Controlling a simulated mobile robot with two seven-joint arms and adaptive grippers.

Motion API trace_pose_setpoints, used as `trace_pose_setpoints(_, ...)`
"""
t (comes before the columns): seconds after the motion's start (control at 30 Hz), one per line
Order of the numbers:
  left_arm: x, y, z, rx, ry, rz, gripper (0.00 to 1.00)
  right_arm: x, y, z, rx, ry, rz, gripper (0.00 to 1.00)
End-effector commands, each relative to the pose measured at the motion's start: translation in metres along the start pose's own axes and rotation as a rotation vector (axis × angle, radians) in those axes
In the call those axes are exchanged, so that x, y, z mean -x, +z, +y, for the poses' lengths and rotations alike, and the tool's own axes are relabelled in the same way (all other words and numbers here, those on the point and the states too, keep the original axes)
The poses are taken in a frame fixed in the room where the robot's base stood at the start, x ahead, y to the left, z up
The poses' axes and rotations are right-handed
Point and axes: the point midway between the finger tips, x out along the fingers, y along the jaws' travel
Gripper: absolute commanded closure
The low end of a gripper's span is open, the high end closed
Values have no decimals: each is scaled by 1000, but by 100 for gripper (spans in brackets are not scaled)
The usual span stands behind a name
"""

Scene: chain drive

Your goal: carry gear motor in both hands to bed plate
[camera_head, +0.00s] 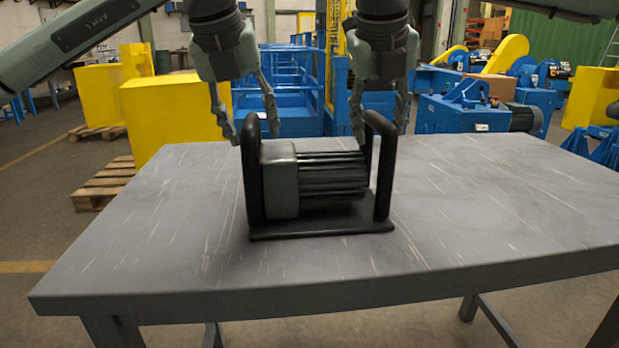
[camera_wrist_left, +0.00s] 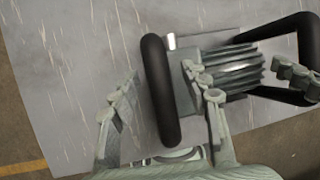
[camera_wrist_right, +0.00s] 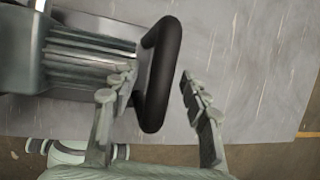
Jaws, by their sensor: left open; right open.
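The gear motor (camera_head: 318,178) sits upright on the grey table, on a dark base plate with a black handle at each end. Its ribbed body and grey gearbox end also show in the left wrist view (camera_wrist_left: 228,72) and the right wrist view (camera_wrist_right: 85,55). My left gripper (camera_head: 252,138) is open above the left handle (camera_head: 250,172), with a finger on either side of it. My right gripper (camera_head: 377,138) is open at the top of the right handle (camera_head: 384,170), which lies between its fingers in the right wrist view (camera_wrist_right: 157,75). I cannot tell whether either gripper touches. I cannot identify the bed plate.
The grey table (camera_head: 480,215) is bare around the motor. Behind it stand yellow boxes (camera_head: 170,112), a wooden pallet (camera_head: 105,185), blue frames (camera_head: 290,95) and a blue machine with a motor (camera_head: 470,110). Floor shows to the left.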

Motion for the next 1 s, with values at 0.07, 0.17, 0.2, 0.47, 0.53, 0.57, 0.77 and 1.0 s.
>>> trace_pose_setpoints(0.07,-2,0,0,-1,0,0,54,-2,0,0,0,1,0,54)
trace_pose_setpoints(0.17,-2,0,0,-1,0,0,54,-2,0,0,0,1,-1,54)
trace_pose_setpoints(0.2,-2,0,0,-1,0,0,54,-2,0,0,0,1,-1,54)
trace_pose_setpoints(0.47,-2,0,0,0,0,0,74,-2,0,0,0,1,-1,74)
trace_pose_setpoints(0.53,-2,0,0,0,0,0,82,-2,0,0,0,1,-1,82)
trace_pose_setpoints(0.57,-2,0,0,0,0,0,86,-2,0,0,0,1,-1,86)
trace_pose_setpoints(0.77,-2,0,0,0,0,0,100,-2,0,0,0,0,-1,100)
trace_pose_setpoints(1.0,-2,0,0,0,0,0,100,-2,0,0,-1,0,-1,100)
